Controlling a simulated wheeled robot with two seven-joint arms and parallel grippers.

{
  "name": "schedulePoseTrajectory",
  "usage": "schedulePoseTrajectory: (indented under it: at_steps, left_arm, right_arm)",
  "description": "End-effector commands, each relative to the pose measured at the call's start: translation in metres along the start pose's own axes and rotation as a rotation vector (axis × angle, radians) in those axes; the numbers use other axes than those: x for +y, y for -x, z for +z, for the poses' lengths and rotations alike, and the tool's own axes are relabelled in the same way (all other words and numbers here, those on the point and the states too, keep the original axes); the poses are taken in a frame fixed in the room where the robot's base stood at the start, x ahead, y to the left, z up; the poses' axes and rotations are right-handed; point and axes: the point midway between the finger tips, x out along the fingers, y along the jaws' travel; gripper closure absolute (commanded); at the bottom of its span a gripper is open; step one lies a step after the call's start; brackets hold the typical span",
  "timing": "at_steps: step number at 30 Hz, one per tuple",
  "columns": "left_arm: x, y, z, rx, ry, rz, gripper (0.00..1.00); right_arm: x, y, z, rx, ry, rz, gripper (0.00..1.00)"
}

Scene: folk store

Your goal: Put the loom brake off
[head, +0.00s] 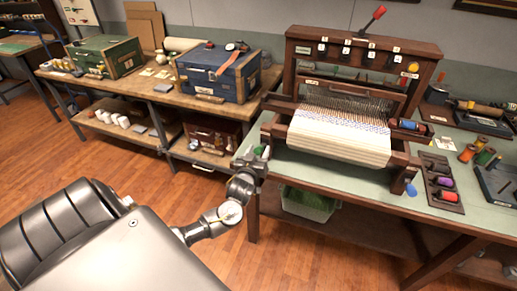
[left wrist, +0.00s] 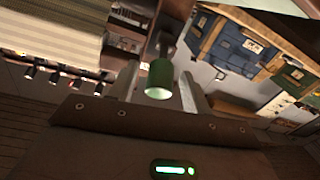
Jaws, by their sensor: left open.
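The brown wooden loom (head: 297,55) stands on the green-topped table, with white and blue-patterned cloth (head: 335,138) on its front. A red-handled lever (head: 374,18) sticks up at its top, leaning right. A yellow knob (head: 413,67) and a blue knob (head: 411,190) are on its right side. A green handle (head: 262,151) is at its left side; I cannot tell which control is the brake. My left gripper (head: 250,165) is open at the green handle. In the left wrist view, the green handle (left wrist: 159,78) shows between the two fingers; contact is unclear. My right gripper is out of view.
The loom's table (head: 300,185) has a tray of coloured spools (head: 443,188) at right and a bin (head: 308,203) below. A workbench (head: 150,88) with a blue chest (head: 215,75) and a green chest (head: 105,57) stands at left. The wooden floor between is clear.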

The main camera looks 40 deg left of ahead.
Motion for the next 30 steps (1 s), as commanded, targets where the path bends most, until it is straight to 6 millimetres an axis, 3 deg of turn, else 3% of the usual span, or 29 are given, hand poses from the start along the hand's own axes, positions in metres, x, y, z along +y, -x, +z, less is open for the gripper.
schedulePoseTrajectory:
  at_steps: [12, 23, 30]
  left_arm:
    - [-0.0002, -0.0085, 0.0001, 0.0, 0.001, 0.0, 0.51]
    - [-0.0003, -0.0083, -0.0001, 0.0, 0.0, 0.0, 0.99]
    - [0.001, -0.0086, 0.0014, 0.003, 0.001, 0.002, 1.0]
  right_arm:
    - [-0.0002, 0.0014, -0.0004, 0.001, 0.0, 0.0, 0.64]
    - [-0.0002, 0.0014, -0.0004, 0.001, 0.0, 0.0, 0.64]
    - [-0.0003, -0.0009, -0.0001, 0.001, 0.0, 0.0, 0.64]
